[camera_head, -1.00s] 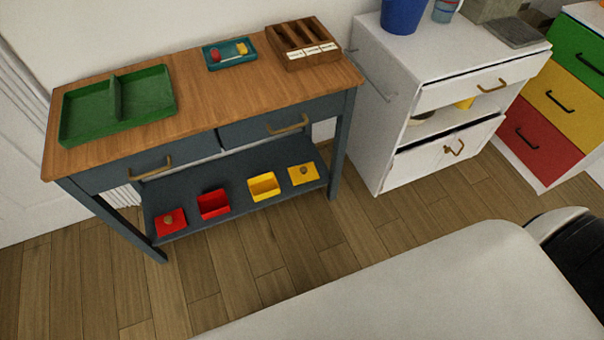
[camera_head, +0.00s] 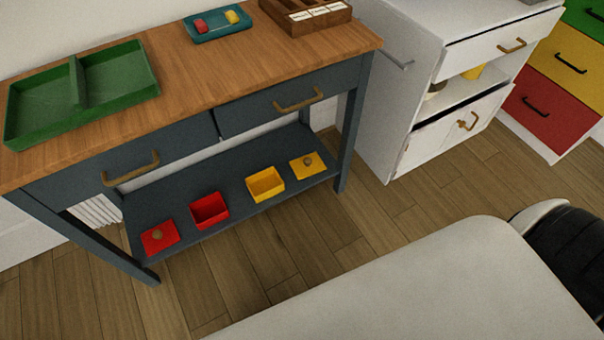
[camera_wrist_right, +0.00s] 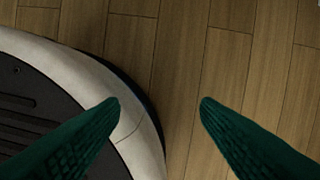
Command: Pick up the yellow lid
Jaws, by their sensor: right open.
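The yellow lid (camera_head: 314,165) is a flat square with a round brown knob. It lies on the lower shelf (camera_head: 240,214) of the dark blue table, near the shelf's right end. An open yellow box (camera_head: 265,184) stands just left of it. A red box (camera_head: 209,210) and a red lid (camera_head: 160,237) with a knob are farther left. My right gripper (camera_wrist_right: 160,104) shows in the right wrist view with its two green fingers apart. It is empty, over the wood floor and part of my base. My left gripper is not in view.
The wooden tabletop (camera_head: 240,78) overhangs the shelf and holds a green tray (camera_head: 120,85), a teal tray (camera_head: 218,33) and a wooden organizer (camera_head: 325,22). A table leg (camera_head: 353,125) stands right of the lid. A white cabinet (camera_head: 400,80) is beyond. Floor in front is clear.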

